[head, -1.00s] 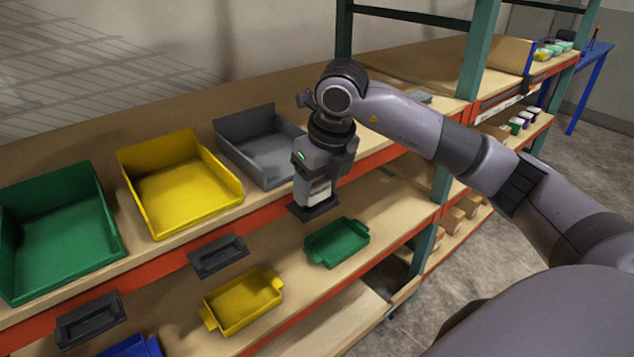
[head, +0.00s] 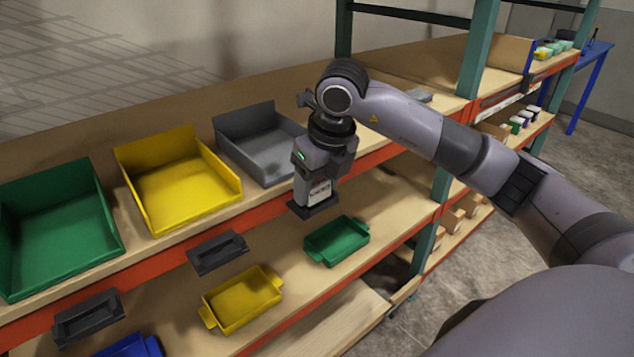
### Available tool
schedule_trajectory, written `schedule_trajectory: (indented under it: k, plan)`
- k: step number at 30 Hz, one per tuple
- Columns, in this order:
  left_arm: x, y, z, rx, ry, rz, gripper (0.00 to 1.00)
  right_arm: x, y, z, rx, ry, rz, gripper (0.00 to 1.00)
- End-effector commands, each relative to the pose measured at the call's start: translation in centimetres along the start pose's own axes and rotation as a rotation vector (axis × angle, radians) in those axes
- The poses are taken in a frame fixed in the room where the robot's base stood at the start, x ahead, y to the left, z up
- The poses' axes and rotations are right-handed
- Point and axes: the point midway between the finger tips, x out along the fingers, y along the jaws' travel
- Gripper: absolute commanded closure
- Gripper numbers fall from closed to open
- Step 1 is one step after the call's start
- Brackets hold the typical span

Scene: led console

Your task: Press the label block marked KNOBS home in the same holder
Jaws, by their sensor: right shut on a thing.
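The label block (head: 319,193) is a pale block with dark lettering, too small to read surely. It stands upright in or just above a dark holder (head: 314,209) on the red shelf edge, below the grey bin. How deep it sits cannot be told. My right gripper (head: 317,180) points down and is shut on the block, its fingers partly hiding it. Two more dark holders, one in the middle (head: 218,253) and one at the left (head: 88,318), are on the front of the same edge and look empty. My left gripper is not in view.
Green (head: 60,235), yellow (head: 180,190) and grey (head: 262,145) bins stand on the upper shelf behind the edge. Green (head: 337,241), yellow (head: 242,298) and blue (head: 130,347) trays are on the shelf below. A teal post (head: 481,50) stands to the right.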

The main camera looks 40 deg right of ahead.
Motion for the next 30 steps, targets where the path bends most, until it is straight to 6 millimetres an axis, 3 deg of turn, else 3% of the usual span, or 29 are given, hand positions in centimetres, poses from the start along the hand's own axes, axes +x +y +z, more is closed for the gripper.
schedule_trajectory:
  k: [2,3,5,6,20,23,30]
  plan:
    - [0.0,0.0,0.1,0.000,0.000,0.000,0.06,0.4,0.1,-0.2,-0.001,0.011,0.000,0.70]
    - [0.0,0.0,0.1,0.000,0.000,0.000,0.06,0.4,0.1,-0.2,-0.001,0.011,0.000,0.35]
    - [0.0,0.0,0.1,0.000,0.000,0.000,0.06,0.4,0.1,-0.3,-0.001,0.012,0.000,0.16]
    - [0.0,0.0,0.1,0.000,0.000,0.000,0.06,0.4,0.1,-0.3,-0.002,0.012,0.001,0.12]
    - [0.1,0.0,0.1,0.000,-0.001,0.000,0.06,0.5,0.4,-0.4,-0.009,0.016,0.007,0.12]
    - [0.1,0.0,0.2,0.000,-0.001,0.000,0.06,-0.4,0.3,-0.3,-0.008,0.012,0.006,0.12]
    - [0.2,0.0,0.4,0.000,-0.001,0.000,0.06,-4.6,0.0,-0.1,0.000,0.000,0.000,0.12]
